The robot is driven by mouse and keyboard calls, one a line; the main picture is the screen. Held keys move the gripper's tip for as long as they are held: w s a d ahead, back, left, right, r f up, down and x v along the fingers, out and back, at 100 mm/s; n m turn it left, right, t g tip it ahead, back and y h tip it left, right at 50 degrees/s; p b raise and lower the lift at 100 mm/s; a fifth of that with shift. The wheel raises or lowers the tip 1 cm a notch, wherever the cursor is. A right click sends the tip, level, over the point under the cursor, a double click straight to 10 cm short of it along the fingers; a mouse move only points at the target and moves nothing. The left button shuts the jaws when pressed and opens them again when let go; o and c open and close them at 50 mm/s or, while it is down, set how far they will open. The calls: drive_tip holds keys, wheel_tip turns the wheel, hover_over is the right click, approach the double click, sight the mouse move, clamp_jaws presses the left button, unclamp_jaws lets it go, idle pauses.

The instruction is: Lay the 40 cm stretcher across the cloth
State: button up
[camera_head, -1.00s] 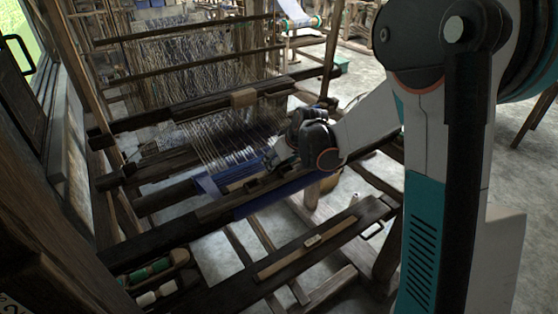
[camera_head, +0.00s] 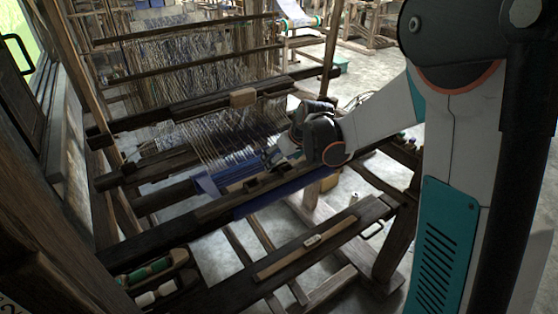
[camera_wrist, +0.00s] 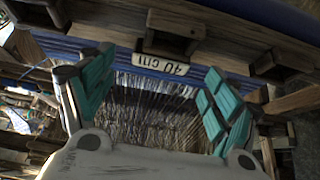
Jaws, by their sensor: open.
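The 40 cm stretcher is a pale wooden bar (camera_head: 243,183) that appears to lie over the blue cloth (camera_head: 209,185), behind the dark front beam. In the wrist view, an upside-down "40 cm" plate (camera_wrist: 162,66) shows close beyond my fingertips, by dark wooden blocks (camera_wrist: 177,32) and the blue cloth (camera_wrist: 85,45). My gripper (camera_head: 272,157) is over the far side of the cloth near the bar's right part. Its teal fingers (camera_wrist: 158,63) are spread apart, with nothing visibly clamped. Whether they touch the bar cannot be told. My wrist hides part of the cloth and threads.
Warp threads (camera_head: 213,133) run back from the cloth. A beam with a small pale block (camera_head: 243,97) crosses above them. A front bench (camera_head: 345,228) carries another pale strip (camera_head: 290,256) with a label. A tray of bobbins (camera_head: 150,270) sits at lower left.

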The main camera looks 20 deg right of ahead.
drive_tip(key=v, duration=0.9)
